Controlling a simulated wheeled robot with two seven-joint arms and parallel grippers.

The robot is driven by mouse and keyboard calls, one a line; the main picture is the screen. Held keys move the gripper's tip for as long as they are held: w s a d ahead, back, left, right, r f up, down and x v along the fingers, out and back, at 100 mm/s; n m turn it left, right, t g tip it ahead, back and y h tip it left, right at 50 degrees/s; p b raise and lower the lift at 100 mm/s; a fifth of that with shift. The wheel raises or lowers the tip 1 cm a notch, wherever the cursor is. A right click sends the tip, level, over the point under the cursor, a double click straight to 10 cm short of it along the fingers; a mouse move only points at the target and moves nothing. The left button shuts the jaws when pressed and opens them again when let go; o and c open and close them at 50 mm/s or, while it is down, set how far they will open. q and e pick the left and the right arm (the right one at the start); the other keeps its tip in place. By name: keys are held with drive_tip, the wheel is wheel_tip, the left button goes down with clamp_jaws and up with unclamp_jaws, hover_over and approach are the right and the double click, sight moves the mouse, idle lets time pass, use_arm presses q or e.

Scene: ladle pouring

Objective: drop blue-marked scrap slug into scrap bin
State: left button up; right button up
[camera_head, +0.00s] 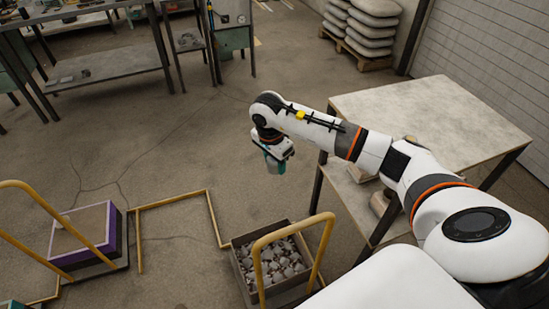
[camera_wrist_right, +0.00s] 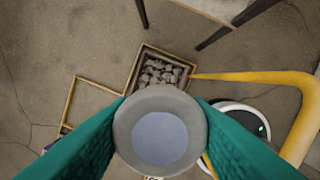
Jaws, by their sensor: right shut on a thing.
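My right gripper (camera_head: 275,165) hangs over open floor, left of the pale table and above and behind the scrap bin in the head view. In the right wrist view its teal fingers are shut on a round grey slug (camera_wrist_right: 121,128) with a pale blue-grey disc on its end face. The slug is hardly visible in the head view. The scrap bin (camera_head: 240,268), a dark open box full of grey lumps, stands on the floor at the bottom centre; it also shows in the right wrist view (camera_wrist_right: 133,73), beyond the slug. My left gripper is not in view.
A yellow hoop rail (camera_head: 262,268) rises beside the scrap bin; it looms at the right in the wrist view (camera_wrist_right: 250,77). A purple-sided box (camera_head: 113,228) stands at the lower left by another yellow rail. A pale table (camera_head: 430,110) is at the right.

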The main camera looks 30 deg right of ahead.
sight(271, 162)
drive_tip(key=shift+f+b, duration=0.5)
drive_tip(key=shift+f, duration=0.8)
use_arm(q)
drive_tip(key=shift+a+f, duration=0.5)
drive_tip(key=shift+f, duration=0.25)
use_arm(e)
drive_tip(key=o, duration=1.2)
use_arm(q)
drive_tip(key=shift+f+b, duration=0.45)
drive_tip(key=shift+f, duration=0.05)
use_arm(e)
drive_tip(key=r, duration=0.4)
drive_tip(key=a+r, duration=0.1)
drive_tip(key=r, duration=0.7)
drive_tip(key=shift+s+a, duration=0.15)
drive_tip(key=shift+a, duration=0.1)
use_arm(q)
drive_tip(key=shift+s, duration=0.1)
